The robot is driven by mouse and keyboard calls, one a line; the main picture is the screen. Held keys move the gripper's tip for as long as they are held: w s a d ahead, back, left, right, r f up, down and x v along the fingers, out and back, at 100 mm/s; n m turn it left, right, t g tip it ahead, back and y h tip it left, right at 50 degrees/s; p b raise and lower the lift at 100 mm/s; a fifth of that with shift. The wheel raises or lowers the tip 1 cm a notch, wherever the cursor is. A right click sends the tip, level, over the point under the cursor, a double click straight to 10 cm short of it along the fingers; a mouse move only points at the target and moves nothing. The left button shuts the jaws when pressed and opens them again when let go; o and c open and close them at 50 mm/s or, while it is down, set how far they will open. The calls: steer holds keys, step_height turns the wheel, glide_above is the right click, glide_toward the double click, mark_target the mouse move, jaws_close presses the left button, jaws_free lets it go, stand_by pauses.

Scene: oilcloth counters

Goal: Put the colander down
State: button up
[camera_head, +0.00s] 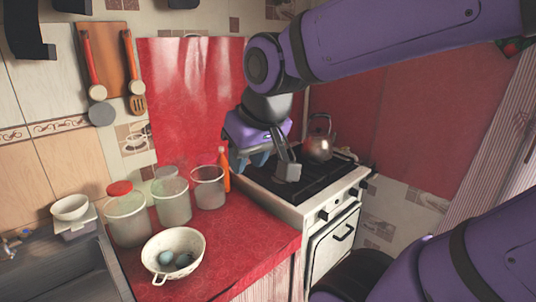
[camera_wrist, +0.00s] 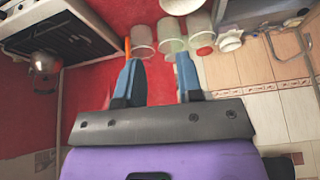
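The colander (camera_head: 173,255), a cream bowl with a short handle at its lower left, sits upright on the red counter (camera_head: 245,232) near the front edge. Small bluish round things lie inside it. In the wrist view a pale bowl that looks like the colander (camera_wrist: 181,5) is cut off by the top edge. My gripper (camera_head: 263,168) is up and to the right of the colander, near the stove and well apart from it. In the wrist view my gripper (camera_wrist: 158,78) has its two blue fingers spread with nothing between them.
Several clear containers, including a red-lidded jar (camera_head: 127,218), stand behind the colander. An orange bottle (camera_head: 224,169) is by the stove (camera_head: 315,208), which bears a kettle (camera_head: 318,146). A sink (camera_head: 60,270) lies left. Bare counter lies right of the colander.

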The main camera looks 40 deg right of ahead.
steer(key=shift+n, duration=0.5)
steer(key=s, duration=0.1)
steer(key=s+r, duration=0.1)
steer(key=s, duration=0.2)
steer(key=shift+s+d+r, duration=0.35)
steer(key=shift+r, duration=0.05)
stand_by(0.4)
